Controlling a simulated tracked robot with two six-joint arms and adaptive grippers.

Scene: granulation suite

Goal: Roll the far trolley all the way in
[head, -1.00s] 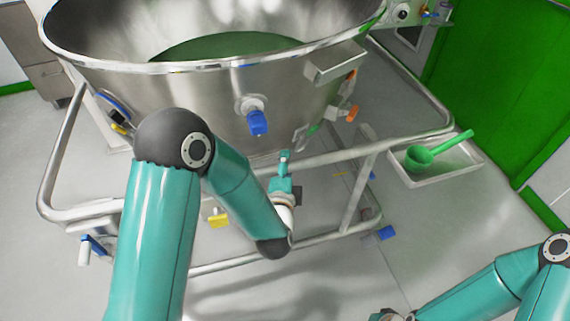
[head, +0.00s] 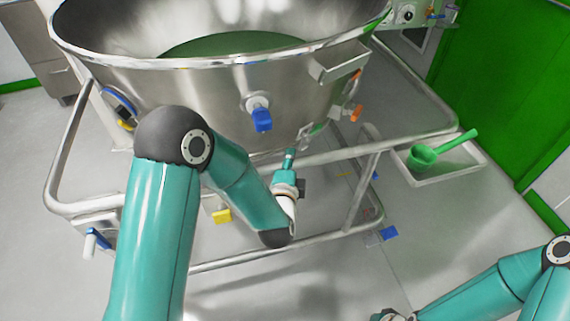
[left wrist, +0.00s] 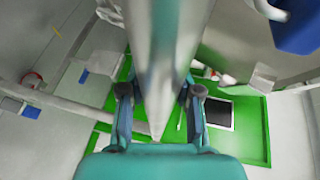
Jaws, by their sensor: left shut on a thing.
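The trolley is a tubular steel frame (head: 410,143) under a large round steel bowl (head: 190,95), with blue and yellow wheel pedals low down. My left gripper (head: 290,155) is at the frame's near upper rail, below the bowl. In the left wrist view, a shiny steel bar (left wrist: 165,45) runs between the two fingers of my left gripper (left wrist: 160,95), and they are shut on it. My right gripper (head: 385,315) shows only in part at the bottom edge, and its fingers are hidden.
A blue-handled valve (head: 262,119) sticks out of the bowl's front. A shallow tray (head: 465,160) with a green scoop (head: 425,155) stands to the right. A green wall panel (head: 490,80) is at the far right. Grey floor (head: 450,225) is open at the lower right.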

